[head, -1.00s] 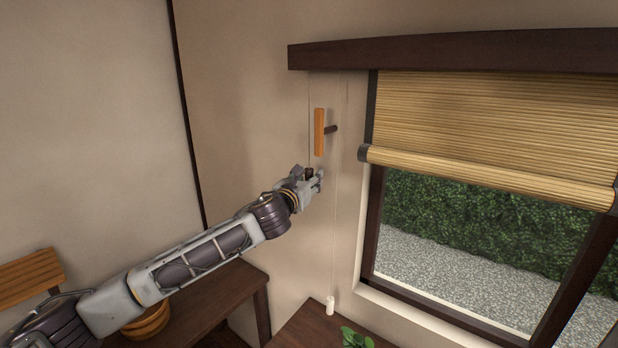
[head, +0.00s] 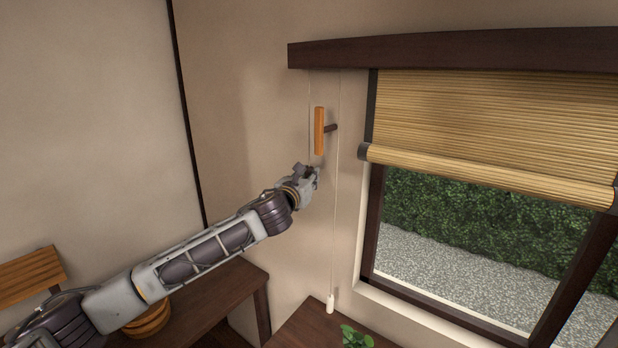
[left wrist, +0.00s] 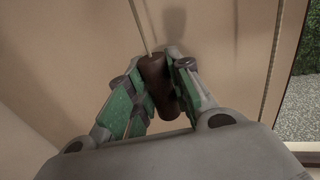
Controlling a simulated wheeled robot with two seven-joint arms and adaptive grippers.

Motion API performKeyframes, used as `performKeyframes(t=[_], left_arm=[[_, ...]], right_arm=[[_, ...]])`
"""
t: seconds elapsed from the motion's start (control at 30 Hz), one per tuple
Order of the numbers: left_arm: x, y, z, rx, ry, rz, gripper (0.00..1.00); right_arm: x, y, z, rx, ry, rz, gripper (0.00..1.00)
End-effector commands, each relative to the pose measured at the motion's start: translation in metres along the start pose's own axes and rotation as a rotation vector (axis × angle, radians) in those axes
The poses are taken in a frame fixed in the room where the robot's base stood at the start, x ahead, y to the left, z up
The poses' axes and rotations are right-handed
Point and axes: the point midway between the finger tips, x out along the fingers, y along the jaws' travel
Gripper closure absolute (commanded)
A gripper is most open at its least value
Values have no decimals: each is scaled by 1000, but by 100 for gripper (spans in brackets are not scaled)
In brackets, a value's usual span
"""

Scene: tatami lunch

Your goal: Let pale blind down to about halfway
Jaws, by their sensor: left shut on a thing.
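The pale slatted blind (head: 490,115) hangs over the upper part of the window, with its rolled lower edge (head: 480,177) above the hedge and gravel. Two cords run down from the left end of the dark headrail (head: 450,50). My left gripper (head: 312,174) is by the wall left of the window, below a wooden peg piece. In the left wrist view its fingers are shut on a dark brown cord pull (left wrist: 160,85), with the thin cord (left wrist: 139,25) rising from it. The other cord ends in a white pull (head: 330,303) near the table. My right gripper is not in view.
An orange wooden bar on a dark peg (head: 319,130) sticks out of the wall just above my left gripper. A dark table (head: 310,325) with a small green plant (head: 355,336) stands below. A dark bench (head: 215,300) stands at lower left.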

Motion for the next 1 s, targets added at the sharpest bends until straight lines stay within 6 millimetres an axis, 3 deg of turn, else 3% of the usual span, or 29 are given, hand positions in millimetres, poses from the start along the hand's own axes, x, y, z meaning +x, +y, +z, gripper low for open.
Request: performKeyframes(t=[0.27,0.47,1.0], left_arm=[[0,0,-5,0,1,0,100],[0,0,-24,1,2,0,100],[0,0,-130,0,4,0,100]], right_arm=[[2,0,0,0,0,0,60],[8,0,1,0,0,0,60],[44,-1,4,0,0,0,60]])
